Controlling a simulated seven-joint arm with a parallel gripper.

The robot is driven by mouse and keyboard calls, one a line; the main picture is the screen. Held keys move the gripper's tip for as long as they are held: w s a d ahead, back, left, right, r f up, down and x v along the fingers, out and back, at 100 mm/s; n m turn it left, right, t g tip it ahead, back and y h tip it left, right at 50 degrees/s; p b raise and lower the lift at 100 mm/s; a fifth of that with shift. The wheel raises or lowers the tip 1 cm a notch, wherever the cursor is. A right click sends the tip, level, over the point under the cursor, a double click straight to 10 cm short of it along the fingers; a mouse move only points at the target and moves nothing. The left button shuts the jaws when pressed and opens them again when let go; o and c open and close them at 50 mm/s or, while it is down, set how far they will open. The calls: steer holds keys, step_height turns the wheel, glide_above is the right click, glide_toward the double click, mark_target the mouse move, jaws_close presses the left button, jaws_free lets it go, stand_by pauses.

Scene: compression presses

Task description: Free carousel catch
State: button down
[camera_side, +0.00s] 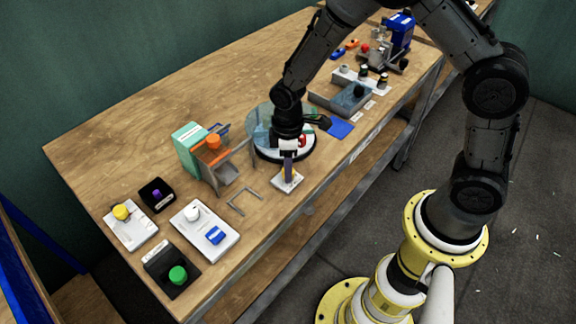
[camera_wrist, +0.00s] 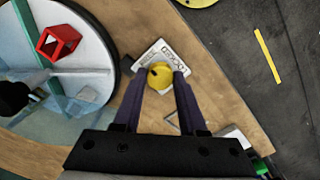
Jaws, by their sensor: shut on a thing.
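The carousel (camera_side: 268,152) is a round dark-based drum with a clear bluish wall, on the middle of the bench. A yellow knob (camera_wrist: 160,77) sits on a pale printed plate (camera_wrist: 152,55) beside the carousel. My gripper (camera_wrist: 160,73) is shut on the knob, with purple fingers on both sides. The side view shows my gripper (camera_side: 288,177) over the plate (camera_side: 286,186); the fingers hide the knob.
A teal and orange press (camera_side: 192,147) and a grey wire bracket (camera_side: 243,201) stand left of the carousel. A grey tray (camera_side: 325,101) stands behind. The bench edge is close.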

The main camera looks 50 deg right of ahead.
steer(key=shift+r+n, duration=0.1)
steer(key=shift+n, duration=0.4)
steer(key=shift+c, duration=2.3)
jaws_free()
step_height(320, 180, up, 14)
steer(key=s+d+r+m+t, duration=0.4)
steer(key=s+r, duration=0.5)
steer(key=r, duration=0.5)
steer(key=s+d+f+m+t, duration=0.1)
steer(key=s+m, duration=0.4)
steer(key=s, duration=0.6)
steer(key=shift+s+d+f+t, duration=0.2)
steer(key=shift+d+f+t, duration=0.1)
steer(key=shift+d+f, duration=0.45)
